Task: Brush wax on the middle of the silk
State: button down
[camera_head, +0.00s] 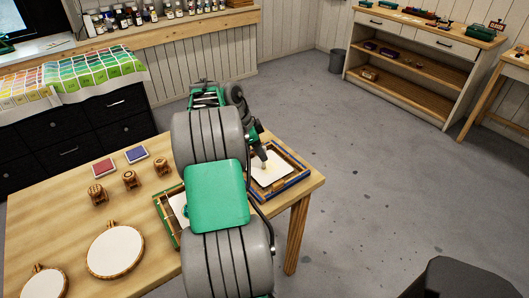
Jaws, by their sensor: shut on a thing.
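A white silk (272,172) is stretched in a wooden frame with a blue edge (294,187) at the table's right corner. My gripper (260,150) is above the far left part of this silk, pointing down. It is shut on a small brush (264,164), whose lower end shows at or just over the silk; contact cannot be told. A second white silk (180,207) in a frame with a green edge (162,222) lies to the left, largely hidden by my arm.
The wooden table (155,193) also holds red and blue pads (103,167), several carved stamps (130,179) and two round hoops with white cloth (115,252). A dark cabinet (70,150) stands behind at left. The grey floor (370,180) right of the table is open.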

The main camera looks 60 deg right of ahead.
jog(key=shift+w+d+r+p, duration=0.1)
jog(key=shift+w+d+p, duration=0.15)
jog(key=shift+w+p, duration=0.25)
jog(key=shift+w+d+p, duration=0.25)
jog(key=shift+w, duration=0.3)
jog(key=shift+r+p, duration=2.25)
jog(key=shift+r, duration=0.6)
